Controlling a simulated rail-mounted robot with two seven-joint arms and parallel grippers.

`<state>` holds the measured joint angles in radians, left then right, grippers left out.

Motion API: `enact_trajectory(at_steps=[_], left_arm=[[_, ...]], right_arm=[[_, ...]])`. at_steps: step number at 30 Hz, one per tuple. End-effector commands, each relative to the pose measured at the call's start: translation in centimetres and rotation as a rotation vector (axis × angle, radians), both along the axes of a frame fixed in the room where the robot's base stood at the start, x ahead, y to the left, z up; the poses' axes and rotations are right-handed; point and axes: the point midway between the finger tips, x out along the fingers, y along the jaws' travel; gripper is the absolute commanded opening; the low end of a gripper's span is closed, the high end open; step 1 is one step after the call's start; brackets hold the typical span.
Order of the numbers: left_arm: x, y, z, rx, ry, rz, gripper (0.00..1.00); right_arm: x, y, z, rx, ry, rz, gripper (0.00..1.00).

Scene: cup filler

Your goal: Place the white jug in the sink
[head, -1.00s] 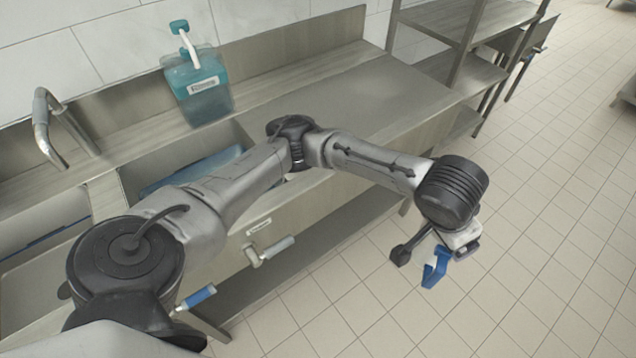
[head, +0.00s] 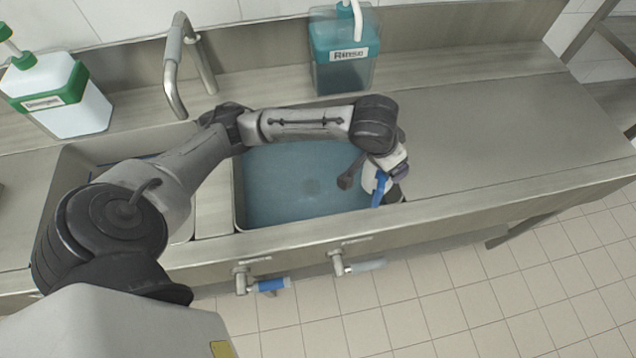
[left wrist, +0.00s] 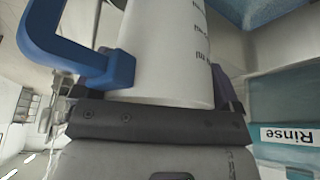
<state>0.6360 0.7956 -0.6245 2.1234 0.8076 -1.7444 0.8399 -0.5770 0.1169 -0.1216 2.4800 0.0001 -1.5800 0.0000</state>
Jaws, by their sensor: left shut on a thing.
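The white jug (head: 368,177) with a blue handle (head: 380,190) is held in my left gripper (head: 392,172), at the right front corner of the right sink basin (head: 238,200). In the left wrist view the jug's white wall (left wrist: 165,50) with printed markings and its blue handle (left wrist: 75,55) lie close against my gripper (left wrist: 160,120). The basin's floor looks blue. I cannot tell the jug's height above the rim. My arm covers part of the left basin (head: 75,165). My right gripper is in no view.
A teal "Rinse" container (head: 343,75) with a pump stands behind the right basin. A white and green pump bottle (head: 75,110) stands at back left. A tap (head: 172,75) rises behind the basins. Bare steel counter (head: 490,130) lies to the right.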

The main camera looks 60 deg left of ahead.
Motion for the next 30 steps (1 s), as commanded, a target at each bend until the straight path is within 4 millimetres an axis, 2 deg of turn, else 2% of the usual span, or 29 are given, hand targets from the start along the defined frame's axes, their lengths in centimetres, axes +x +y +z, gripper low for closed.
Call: enact_trajectory(at_steps=[1,3,11,18,24,30], left_arm=[[-0.7,1.3,-1.7,-0.002,0.009,0.028,0.65],[-1.4,2.9,-3.2,-0.005,0.011,0.067,0.65],[-4.7,8.7,-8.2,0.001,0.012,0.204,0.65],[-9.0,14.3,-12.5,0.001,0.018,0.331,0.65],[-12.0,17.9,-14.6,0.008,0.012,0.397,0.65],[-13.7,19.8,-15.5,0.014,0.003,0.422,0.65]], right_arm=[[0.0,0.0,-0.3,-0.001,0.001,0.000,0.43],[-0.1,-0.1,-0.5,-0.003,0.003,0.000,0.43],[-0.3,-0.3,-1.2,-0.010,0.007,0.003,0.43],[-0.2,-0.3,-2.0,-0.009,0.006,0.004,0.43],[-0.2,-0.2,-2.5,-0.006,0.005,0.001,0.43],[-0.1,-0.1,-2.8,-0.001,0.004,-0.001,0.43]])
